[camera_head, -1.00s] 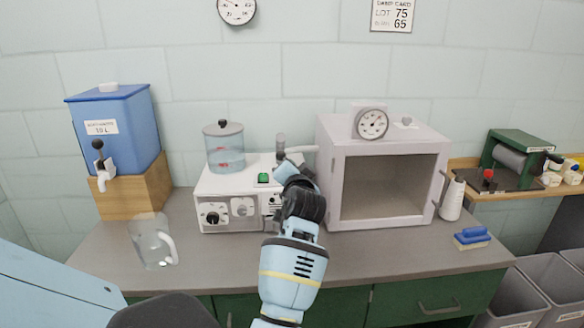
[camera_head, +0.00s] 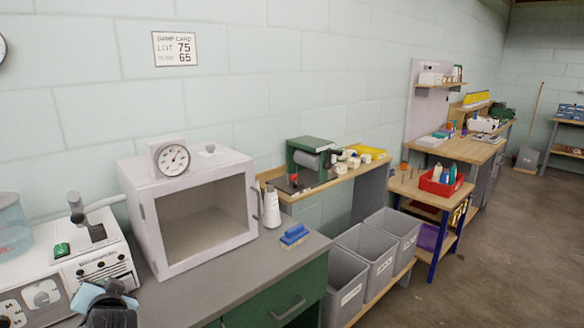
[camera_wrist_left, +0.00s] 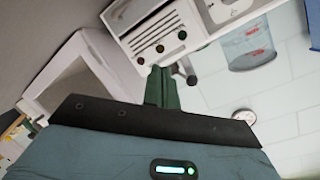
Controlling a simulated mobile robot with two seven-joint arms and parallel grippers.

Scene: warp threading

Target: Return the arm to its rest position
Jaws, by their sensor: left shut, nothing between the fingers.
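Part of my left arm and gripper (camera_head: 108,303) shows at the bottom left of the head view, in front of the white control box (camera_head: 82,262). In the left wrist view the green fingers of the left gripper (camera_wrist_left: 161,88) are shut together with nothing between them. The control box (camera_wrist_left: 160,32) and the open chamber (camera_wrist_left: 85,75) lie beyond the fingers, the box apparently close to them. My right gripper is not in view.
Grey bins (camera_head: 345,282) stand right of the counter; open floor (camera_head: 480,270) lies beyond.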

